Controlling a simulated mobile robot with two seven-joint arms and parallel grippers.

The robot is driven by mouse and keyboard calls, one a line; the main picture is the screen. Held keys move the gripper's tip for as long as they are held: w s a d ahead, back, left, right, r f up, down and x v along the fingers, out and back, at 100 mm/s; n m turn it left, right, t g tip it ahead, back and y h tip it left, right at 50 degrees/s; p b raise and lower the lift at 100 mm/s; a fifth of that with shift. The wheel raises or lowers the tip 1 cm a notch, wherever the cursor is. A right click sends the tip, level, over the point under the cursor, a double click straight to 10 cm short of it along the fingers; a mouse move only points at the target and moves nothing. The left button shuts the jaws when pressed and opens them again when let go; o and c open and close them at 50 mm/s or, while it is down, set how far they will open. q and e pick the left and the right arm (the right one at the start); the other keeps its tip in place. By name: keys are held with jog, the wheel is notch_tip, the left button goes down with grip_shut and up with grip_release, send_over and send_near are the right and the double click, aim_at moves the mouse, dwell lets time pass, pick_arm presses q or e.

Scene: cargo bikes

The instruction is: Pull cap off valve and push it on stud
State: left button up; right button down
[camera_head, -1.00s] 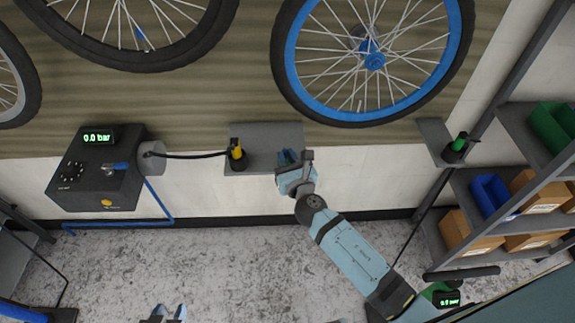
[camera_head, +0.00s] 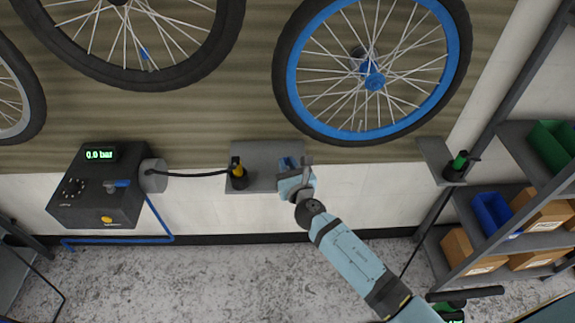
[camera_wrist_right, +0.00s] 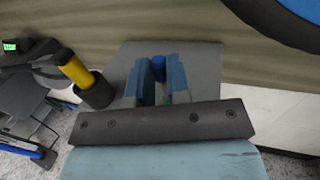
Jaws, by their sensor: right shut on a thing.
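My right gripper (camera_head: 289,166) is over the front right part of a grey shelf plate (camera_head: 262,150) on the wall. In the right wrist view, its two blue fingers (camera_wrist_right: 160,80) are shut on a small blue cylinder (camera_wrist_right: 158,66), which looks like the cap. The fingers hide its lower part, so I cannot tell whether it touches a stud or the plate. No stud is clearly visible. No valve can be made out for certain on the blue-rimmed wheel (camera_head: 375,130) above. My left gripper is not in view.
A yellow-and-black tool (camera_head: 238,174) stands on the plate left of the gripper, hosed to a dark box reading 0.0 bar (camera_head: 98,190). A green-and-black tool (camera_head: 457,165) sits on a bracket at right, near shelves with bins (camera_head: 492,212). The floor (camera_head: 190,275) in front is clear.

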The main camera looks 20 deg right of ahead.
jog(key=shift+f+b, duration=0.7)
jog(key=shift+f, duration=0.15)
dwell(1.6)
jog(key=c, duration=0.7)
grip_release()
jog(key=shift+s, duration=0.1)
jog(key=shift+s+d, duration=0.1)
jog(key=shift+s, duration=4.85)
